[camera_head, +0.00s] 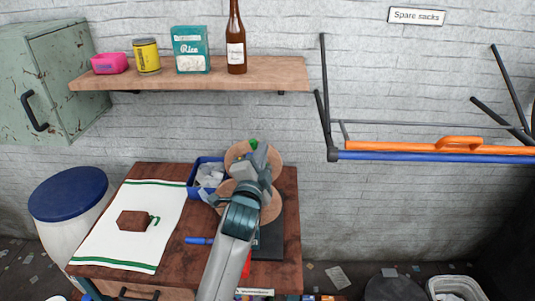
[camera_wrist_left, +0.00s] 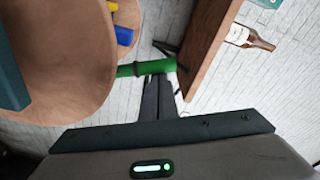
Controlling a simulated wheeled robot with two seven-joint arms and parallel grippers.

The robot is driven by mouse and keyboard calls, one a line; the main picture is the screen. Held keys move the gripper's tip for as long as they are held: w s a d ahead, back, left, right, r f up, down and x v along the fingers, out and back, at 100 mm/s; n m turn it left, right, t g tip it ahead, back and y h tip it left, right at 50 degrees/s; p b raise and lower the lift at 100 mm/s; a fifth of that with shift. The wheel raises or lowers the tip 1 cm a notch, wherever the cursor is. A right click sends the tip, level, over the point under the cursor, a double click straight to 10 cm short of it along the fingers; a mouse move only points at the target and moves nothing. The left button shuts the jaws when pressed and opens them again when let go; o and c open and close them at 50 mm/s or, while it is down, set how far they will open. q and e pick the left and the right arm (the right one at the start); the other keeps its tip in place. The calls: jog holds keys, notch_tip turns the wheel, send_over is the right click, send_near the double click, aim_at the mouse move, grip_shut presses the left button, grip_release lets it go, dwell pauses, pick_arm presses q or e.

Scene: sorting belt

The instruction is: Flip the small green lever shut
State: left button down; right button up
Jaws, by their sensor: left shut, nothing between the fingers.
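A small green lever (camera_wrist_left: 135,70) shows in the left wrist view as a short green bar, lying across just beyond my fingertips beside a round wooden piece (camera_wrist_left: 60,60). In the head view a bit of green (camera_head: 253,145) shows at the upper wooden disc (camera_head: 235,152), mostly hidden by my gripper. My left gripper (camera_head: 262,158) is shut and empty; its fingertips (camera_wrist_left: 158,80) are at the green bar, touching or very close, I cannot tell which. My right gripper is not in view.
A blue bin (camera_head: 192,185) with pale contents stands left of the discs on the wooden table (camera_head: 285,235). A brown block (camera_head: 132,220) with a green piece lies on a white cloth (camera_head: 115,250). A shelf (camera_head: 270,76) with a bottle (camera_head: 236,50) is above.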

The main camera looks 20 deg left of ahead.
pick_arm(q)
jog(key=shift+a+f+n, duration=0.35)
jog(key=shift+a+n, duration=0.3)
jog(key=shift+n, duration=0.45)
jog(key=shift+s+a+f+n, duration=0.15)
jog(key=shift+a+n, duration=0.15)
jog(key=shift+n, duration=0.2)
jog(key=shift+s+a+f+n+t, duration=0.1)
jog(key=shift+s+a+n+t, duration=0.2)
jog(key=shift+n, duration=0.4)
jog(key=shift+a+f+n+y+b, duration=0.35)
jog(key=shift+a+n, duration=0.15)
jog(key=shift+n, duration=0.3)
jog(key=shift+a, duration=0.1)
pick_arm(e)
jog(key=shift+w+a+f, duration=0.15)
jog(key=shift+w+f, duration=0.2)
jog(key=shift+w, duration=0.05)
pick_arm(q)
jog(key=shift+n, duration=0.3)
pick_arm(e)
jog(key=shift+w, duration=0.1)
pick_arm(q)
jog(key=shift+r, duration=0.1)
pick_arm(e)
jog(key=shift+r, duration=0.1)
